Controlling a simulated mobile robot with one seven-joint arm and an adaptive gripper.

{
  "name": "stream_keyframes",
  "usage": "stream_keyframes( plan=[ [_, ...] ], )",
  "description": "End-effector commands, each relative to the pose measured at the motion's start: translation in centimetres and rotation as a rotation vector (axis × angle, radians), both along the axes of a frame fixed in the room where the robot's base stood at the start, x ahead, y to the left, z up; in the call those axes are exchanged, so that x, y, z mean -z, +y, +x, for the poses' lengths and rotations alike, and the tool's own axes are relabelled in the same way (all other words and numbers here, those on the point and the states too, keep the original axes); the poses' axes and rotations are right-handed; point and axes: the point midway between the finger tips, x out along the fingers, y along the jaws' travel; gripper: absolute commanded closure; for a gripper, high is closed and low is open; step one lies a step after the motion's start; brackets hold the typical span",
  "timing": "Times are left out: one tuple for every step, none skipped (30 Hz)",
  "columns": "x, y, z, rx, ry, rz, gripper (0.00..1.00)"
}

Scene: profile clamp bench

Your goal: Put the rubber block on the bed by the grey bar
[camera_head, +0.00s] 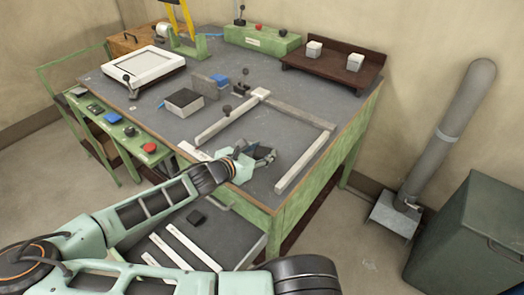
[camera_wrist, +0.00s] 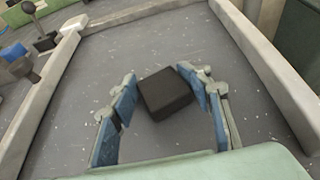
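The dark rubber block (camera_wrist: 166,94) shows in the wrist view over the grey bed (camera_wrist: 110,55), between the fingers of my gripper (camera_wrist: 160,88). The right finger is at or very near the block's side; a small gap shows at the left finger, so the gripper looks open around it. I cannot tell whether the block rests on the bed. In the head view my gripper (camera_head: 258,155) is low over the bed's front part, mostly hiding the block. The greyest bar (camera_head: 303,113) runs along the bed's back, apart from my gripper.
Pale bars bound the bed at left (camera_head: 225,121) and right (camera_head: 305,160). Black-knobbed clamps (camera_head: 240,87) and a dark-topped box (camera_head: 184,101) stand beyond the left bar. A brown rack (camera_head: 333,70) with two pale blocks is at the back. The bed's middle is clear.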

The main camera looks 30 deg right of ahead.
Motion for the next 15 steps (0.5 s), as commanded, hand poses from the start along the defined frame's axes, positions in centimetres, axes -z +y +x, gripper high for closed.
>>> stream_keyframes(
  plan=[
    [0.01, 0.02, 0.01, -0.001, 0.000, 0.001, 0.51],
    [0.01, 0.02, 0.01, 0.000, 0.000, 0.001, 0.48],
    [0.01, 0.02, 0.01, -0.001, 0.000, 0.001, 0.43],
    [0.01, 0.02, 0.00, 0.000, 0.000, 0.001, 0.40],
    [0.01, 0.02, 0.00, 0.000, 0.000, 0.001, 0.38],
    [0.01, 0.02, 0.00, 0.000, 0.000, 0.001, 0.38],
    [0.01, 0.02, 0.00, 0.000, 0.000, 0.001, 0.38],
    [0.01, 0.02, 0.00, 0.000, 0.000, 0.001, 0.38],
    [0.01, 0.02, 0.00, 0.000, 0.000, 0.001, 0.38],
    [0.01, 0.02, 0.00, 0.000, 0.000, 0.001, 0.38],
    [0.00, 0.01, 0.01, 0.000, 0.000, 0.001, 0.38],
    [-0.03, 0.01, 0.01, 0.000, 0.000, 0.001, 0.38],
    [-0.10, 0.01, 0.00, 0.000, 0.000, 0.001, 0.38],
    [-0.23, 0.01, 0.00, 0.000, 0.000, 0.001, 0.38],
    [-0.49, 0.03, -0.01, 0.000, 0.000, 0.001, 0.38]
  ],
)
